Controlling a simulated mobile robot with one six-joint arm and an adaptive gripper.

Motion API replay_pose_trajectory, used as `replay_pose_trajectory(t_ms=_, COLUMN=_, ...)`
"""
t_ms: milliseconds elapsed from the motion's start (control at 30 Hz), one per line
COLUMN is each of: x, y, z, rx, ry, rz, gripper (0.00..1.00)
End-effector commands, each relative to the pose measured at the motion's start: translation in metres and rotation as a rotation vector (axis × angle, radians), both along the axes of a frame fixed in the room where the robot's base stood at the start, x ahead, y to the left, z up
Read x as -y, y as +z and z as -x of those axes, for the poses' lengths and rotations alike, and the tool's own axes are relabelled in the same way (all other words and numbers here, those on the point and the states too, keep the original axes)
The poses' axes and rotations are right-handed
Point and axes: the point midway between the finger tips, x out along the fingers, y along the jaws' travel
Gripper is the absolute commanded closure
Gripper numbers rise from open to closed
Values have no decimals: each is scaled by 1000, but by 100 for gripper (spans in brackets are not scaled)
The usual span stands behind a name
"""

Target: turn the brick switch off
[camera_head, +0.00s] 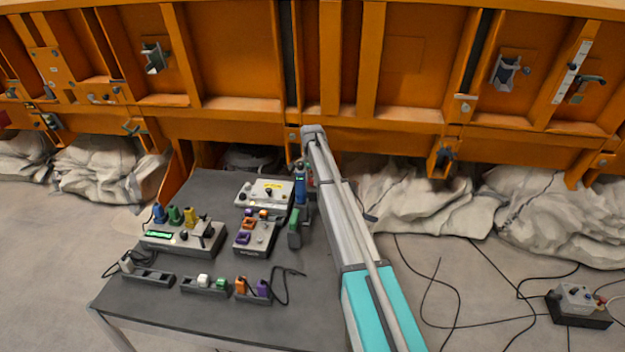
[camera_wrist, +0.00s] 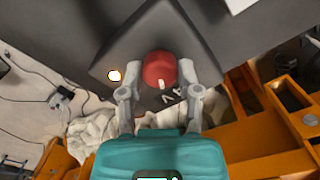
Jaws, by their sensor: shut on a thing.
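A round red knob (camera_wrist: 159,70) sits on a dark grey block-like housing (camera_wrist: 150,35) in the wrist view; I take this to be the brick switch. White lettering, partly hidden, lies just below the knob. A bright white lamp (camera_wrist: 114,75) glows left of it. My gripper (camera_wrist: 160,76) has its two grey fingers on either side of the knob, shut on it. In the head view, my arm largely hides the gripper and switch; a small bit of red shows beside the arm's far end.
A dark grey table (camera_head: 205,316) holds control boxes, including one with a green display (camera_head: 158,235), and small coloured plugs. An orange steel frame (camera_head: 235,55) stands behind. White sacks (camera_head: 415,205) lie below it. Cables and another box (camera_head: 578,300) lie on the floor at right.

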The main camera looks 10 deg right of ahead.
Motion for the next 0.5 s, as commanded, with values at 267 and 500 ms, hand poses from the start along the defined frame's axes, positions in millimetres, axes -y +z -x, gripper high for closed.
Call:
replay_pose_trajectory(t_ms=267, x=0, y=0, z=1, rx=-2, ry=12, rz=0, gripper=100)
replay_pose_trajectory(t_ms=500, x=0, y=0, z=1, rx=-2, ry=83, rz=0, gripper=100)
